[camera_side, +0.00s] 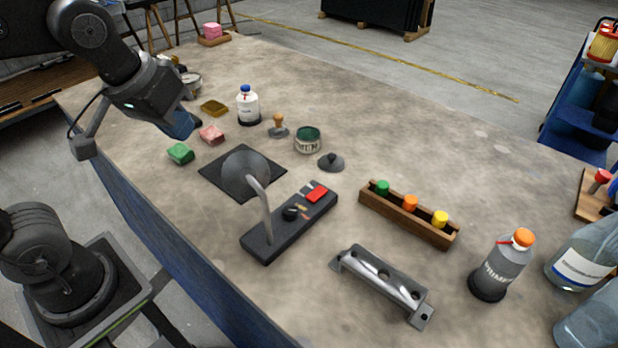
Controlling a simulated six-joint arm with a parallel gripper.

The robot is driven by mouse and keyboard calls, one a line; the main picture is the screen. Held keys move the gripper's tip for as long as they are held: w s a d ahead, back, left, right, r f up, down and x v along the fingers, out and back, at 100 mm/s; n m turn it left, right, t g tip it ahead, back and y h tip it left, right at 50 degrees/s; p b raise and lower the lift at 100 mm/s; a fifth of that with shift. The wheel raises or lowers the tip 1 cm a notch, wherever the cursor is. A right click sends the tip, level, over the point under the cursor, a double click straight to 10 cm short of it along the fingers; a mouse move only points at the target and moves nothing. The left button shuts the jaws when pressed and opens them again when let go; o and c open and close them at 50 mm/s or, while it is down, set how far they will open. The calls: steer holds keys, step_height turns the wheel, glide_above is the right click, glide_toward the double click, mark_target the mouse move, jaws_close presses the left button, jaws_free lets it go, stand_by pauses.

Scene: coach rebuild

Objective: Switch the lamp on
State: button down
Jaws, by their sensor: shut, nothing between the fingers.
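The lamp has a long black base (275,238) on the table, with a grey bent stem (265,208) and a round grey head (247,166). The head hangs over a black square mat (215,177), and no glow shows under it. A red rocker or button (317,193) sits at the far right end of the base, and a black knob (291,213) sits near its middle. My gripper (192,124) is at the upper left, well apart from the lamp, above the table's left side. It is shut and empty; its fingertips are small and dark in this view.
Green (180,153) and pink (211,135) blocks lie near my gripper. A white bottle (248,106), stamp (278,126), green tin (307,140) and dark lid (331,162) stand behind the lamp. A wooden rack (408,217), metal bracket (382,284) and grey bottle (500,266) are to the right.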

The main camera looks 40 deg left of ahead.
steer(key=w+d+n+g, duration=0.2)
steer(key=w+d+n, duration=0.3)
steer(key=w+n, duration=0.45)
steer(key=n+g, duration=0.3)
steer(key=n, duration=0.3)
glide_above(321, 189)
steer(key=shift+m, duration=0.25)
step_height(321, 189, down, 5)
steer(key=shift+r, duration=0.2)
step_height(321, 189, down, 14)
